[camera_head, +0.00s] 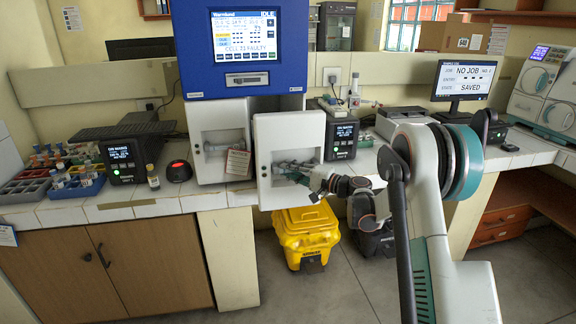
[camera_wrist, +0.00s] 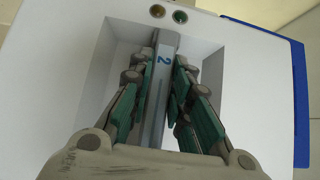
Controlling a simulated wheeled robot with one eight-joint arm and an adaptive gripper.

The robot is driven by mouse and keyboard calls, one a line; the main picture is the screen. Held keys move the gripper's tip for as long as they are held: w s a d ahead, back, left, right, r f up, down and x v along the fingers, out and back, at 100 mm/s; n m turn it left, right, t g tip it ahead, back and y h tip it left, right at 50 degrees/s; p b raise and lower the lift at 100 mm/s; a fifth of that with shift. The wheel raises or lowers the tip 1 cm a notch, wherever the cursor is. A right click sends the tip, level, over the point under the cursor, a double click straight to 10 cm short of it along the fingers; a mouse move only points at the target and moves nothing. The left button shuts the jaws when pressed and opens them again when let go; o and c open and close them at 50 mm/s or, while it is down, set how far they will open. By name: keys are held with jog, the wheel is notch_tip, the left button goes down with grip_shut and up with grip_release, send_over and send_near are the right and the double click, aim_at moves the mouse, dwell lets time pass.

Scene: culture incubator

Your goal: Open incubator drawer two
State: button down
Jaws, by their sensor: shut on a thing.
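The incubator (camera_head: 244,40) stands on the counter, with a blue upper body, a lit screen and white drawer fronts below. The right drawer front (camera_head: 264,135) stands well forward of the left drawer front (camera_head: 210,165), so it is pulled out. In the wrist view, the handle bar (camera_wrist: 163,75) carries a blue "2" and sits in the recess of the white drawer front (camera_wrist: 60,90). My gripper (camera_wrist: 166,85) is shut on this handle, with green pads on both sides. In the head view my gripper (camera_head: 300,172) reaches into the right drawer's recess from the right.
A tag (camera_head: 238,163) hangs by the left drawer. A yellow bin (camera_head: 306,235) stands on the floor below the pulled-out drawer. Small devices (camera_head: 341,138) and (camera_head: 125,158) flank the incubator. Racks of vials (camera_head: 75,185) stand at left. Open floor lies in front.

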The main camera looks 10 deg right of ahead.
jog(key=s, duration=0.9)
jog(key=shift+b, duration=0.3)
jog(key=c, duration=1.5)
grip_release()
jog(key=shift+w, duration=0.1)
jog(key=v, duration=1.2)
